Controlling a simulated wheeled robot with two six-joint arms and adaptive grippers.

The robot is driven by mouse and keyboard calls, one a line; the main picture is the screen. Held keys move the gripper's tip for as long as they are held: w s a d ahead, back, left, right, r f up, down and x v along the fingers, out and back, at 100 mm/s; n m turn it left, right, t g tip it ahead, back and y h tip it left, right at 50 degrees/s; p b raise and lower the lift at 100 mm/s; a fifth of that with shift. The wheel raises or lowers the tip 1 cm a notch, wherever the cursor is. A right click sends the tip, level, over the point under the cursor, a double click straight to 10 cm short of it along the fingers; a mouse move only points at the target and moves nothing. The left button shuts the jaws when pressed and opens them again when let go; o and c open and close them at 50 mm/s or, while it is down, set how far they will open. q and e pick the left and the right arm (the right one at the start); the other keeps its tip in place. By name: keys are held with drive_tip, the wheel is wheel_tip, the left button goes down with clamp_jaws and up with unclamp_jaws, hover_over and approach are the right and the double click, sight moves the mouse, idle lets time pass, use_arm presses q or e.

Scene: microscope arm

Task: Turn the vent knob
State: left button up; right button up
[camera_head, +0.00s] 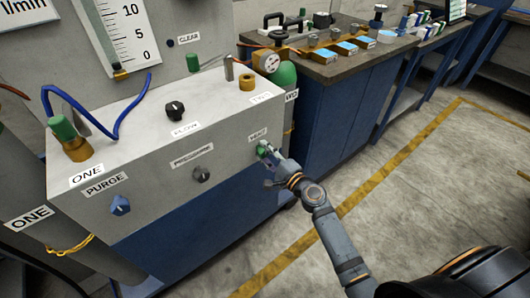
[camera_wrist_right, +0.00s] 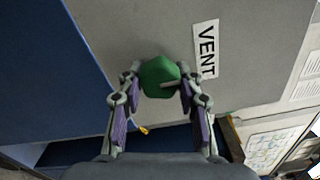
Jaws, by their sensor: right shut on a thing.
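The green vent knob (camera_head: 263,149) sits on the front face of the grey panel box (camera_head: 222,165), under the VENT label (camera_head: 258,134). In the right wrist view the knob (camera_wrist_right: 159,77) shows as a green faceted knob with a small grey pointer, beside the VENT label (camera_wrist_right: 206,50). My right gripper (camera_head: 268,154) is at the knob. In the wrist view its two fingers (camera_wrist_right: 159,92) stand on either side of the knob, shut on it. The fingertips are partly hidden behind the knob's edges. My left gripper is not in view.
The blue purge knob (camera_head: 120,205) and dark pressure knob (camera_head: 201,174) are on the same front face. A black flow knob (camera_head: 175,110) is on top. A dark-topped bench (camera_head: 350,65) stands behind to the right. The floor (camera_head: 430,190) at right is clear.

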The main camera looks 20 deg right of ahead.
drive_tip(key=o, duration=1.2)
drive_tip(key=v, duration=1.2)
